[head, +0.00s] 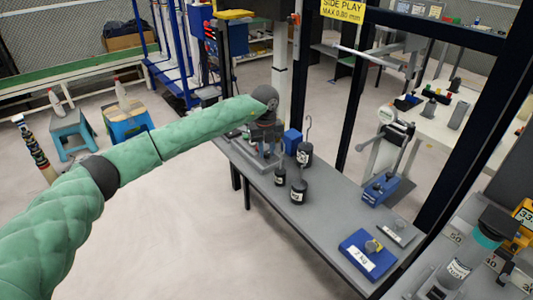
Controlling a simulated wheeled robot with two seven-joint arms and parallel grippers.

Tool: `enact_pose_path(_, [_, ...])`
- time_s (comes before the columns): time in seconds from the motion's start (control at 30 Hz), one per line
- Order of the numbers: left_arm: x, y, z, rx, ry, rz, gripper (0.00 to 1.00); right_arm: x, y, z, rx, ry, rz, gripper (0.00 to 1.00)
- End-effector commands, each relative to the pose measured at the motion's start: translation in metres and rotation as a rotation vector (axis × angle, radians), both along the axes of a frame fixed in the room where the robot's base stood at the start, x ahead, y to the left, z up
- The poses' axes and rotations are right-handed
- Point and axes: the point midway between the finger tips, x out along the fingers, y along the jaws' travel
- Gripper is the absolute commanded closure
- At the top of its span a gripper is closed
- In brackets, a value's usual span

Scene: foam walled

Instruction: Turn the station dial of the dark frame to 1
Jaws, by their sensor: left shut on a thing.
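My left arm reaches in from the left, and its gripper (266,135) points down at the far left end of the grey bench. It is shut on a small part of the grey fixture (262,160) there. This part seems to be the station dial, but my wrist and fingers hide it, so I cannot read its number or pointer. Dark frame posts (355,90) rise behind and to the right of the bench. My right gripper does not show.
Beside the gripper stand a blue block (292,141) and black hooked weights (298,191). Blue boxes (367,254) lie along the grey bench (325,215) to the right. A device with a teal band (487,238) stands at the lower right. Open floor lies left of the bench.

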Motion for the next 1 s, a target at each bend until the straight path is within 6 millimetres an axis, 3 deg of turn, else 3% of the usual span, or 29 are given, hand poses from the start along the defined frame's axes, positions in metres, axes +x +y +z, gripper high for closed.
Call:
enact_pose_path(0.4, [-0.001,0.000,-0.002,0.001,0.001,0.190,1.00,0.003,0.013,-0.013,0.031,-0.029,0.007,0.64])
enact_pose_path(0.97, [-0.001,0.000,-0.001,0.001,0.001,0.218,1.00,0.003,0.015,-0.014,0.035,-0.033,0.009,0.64])
enact_pose_path(1.0, [-0.001,0.000,-0.001,0.001,0.001,0.218,0.71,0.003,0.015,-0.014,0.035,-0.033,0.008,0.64])
